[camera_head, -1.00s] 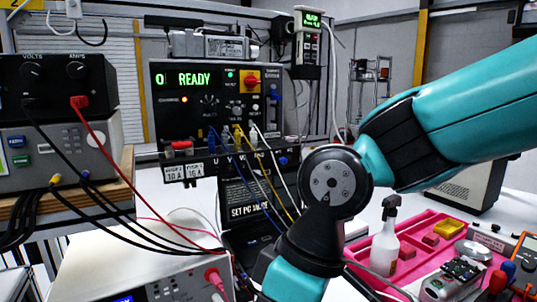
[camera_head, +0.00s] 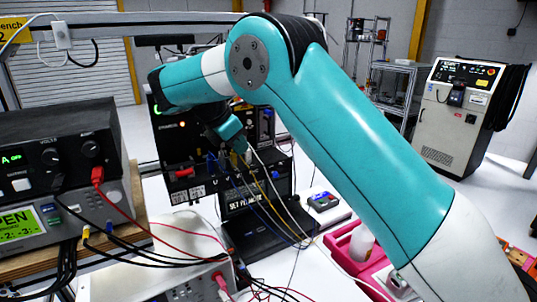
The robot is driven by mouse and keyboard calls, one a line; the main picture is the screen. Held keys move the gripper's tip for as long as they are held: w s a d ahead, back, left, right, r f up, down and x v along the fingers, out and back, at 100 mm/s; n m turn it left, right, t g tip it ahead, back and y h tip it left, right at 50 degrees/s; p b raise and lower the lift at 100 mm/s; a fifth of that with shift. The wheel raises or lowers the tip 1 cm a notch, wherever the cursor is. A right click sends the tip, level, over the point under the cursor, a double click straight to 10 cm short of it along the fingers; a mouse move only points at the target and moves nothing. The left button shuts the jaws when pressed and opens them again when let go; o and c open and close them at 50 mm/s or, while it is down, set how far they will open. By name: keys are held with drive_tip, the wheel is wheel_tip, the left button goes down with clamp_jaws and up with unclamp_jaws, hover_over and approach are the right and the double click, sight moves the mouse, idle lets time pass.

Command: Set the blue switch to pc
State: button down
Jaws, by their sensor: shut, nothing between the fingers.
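The black servo panel (camera_head: 168,142) stands behind my arm, with most of its face covered. A small screen (camera_head: 245,200) below it appears to read "SET PC MODE". I cannot pick out the blue switch with certainty. My arm bends over the panel from the right, and its wrist end (camera_head: 231,129) is in front of the panel's lower middle, just above the coloured plugs. My gripper's fingers are hidden beyond the wrist, so contact with anything cannot be seen.
Blue, yellow and white cables (camera_head: 262,190) hang just below the wrist. A power supply (camera_head: 60,165) with red and black leads stands at left. A white box (camera_head: 323,203) and a pink tray (camera_head: 343,250) lie to the right, and a grey cabinet (camera_head: 455,115) stands farther back.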

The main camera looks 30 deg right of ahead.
idle(0.4)
drive_tip(key=b, duration=0.2)
approach(277, 173)
wheel_tip(277, 173, down, 5)
drive_tip(key=a, duration=0.1)
drive_tip(key=d, duration=0.1)
drive_tip(key=d+f+p, duration=0.1)
drive_tip(key=d+f, duration=0.1)
drive_tip(key=shift+w+d+p, duration=0.15)
drive_tip(key=shift+w+p, duration=0.2)
drive_tip(key=shift+d+r+p, duration=0.15)
drive_tip(key=shift+d+p, duration=0.95)
drive_tip(key=shift+d, duration=0.4)
